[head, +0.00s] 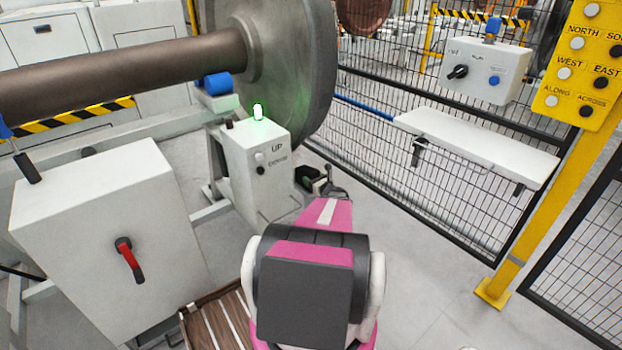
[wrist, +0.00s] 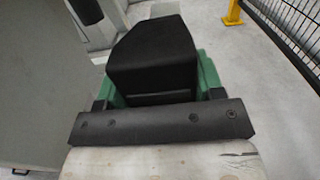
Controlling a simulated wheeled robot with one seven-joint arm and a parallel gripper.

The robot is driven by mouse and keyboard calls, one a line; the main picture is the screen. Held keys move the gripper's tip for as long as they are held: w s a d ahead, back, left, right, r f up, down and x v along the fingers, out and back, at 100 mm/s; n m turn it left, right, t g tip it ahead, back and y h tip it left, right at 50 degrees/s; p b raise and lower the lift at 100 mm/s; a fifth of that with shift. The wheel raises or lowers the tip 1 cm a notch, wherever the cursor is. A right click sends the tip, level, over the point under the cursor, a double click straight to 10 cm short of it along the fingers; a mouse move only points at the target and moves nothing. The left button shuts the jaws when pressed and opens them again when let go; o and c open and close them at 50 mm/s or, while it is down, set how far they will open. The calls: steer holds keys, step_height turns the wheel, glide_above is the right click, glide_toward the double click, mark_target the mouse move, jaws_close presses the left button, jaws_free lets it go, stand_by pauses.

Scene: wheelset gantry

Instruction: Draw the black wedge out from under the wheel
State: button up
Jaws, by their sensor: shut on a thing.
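The black wedge (wrist: 155,50) fills the middle of the wrist view, between the green-backed fingers of my gripper (wrist: 157,80), which is shut on it. In the head view my gripper (head: 316,182) is low, at the foot of the big grey wheel (head: 312,60), just right of the white UP cabinet. The wedge is small and dark there and hard to separate from the fingers. The wheel's lowest part is hidden behind the cabinet in the head view, so I cannot tell whether the wedge touches the wheel.
The UP cabinet (head: 257,165), with a green lamp lit on top, stands close left of my gripper. A mesh fence (head: 390,150) and a white shelf (head: 480,145) are to the right. A yellow post (head: 550,190) stands farther right. Grey floor between is clear.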

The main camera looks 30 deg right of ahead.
steer(key=shift+s, duration=0.1)
stand_by(0.3)
steer(key=s+r, duration=0.4)
steer(key=s, duration=0.2)
steer(key=shift+d, duration=0.25)
stand_by(1.0)
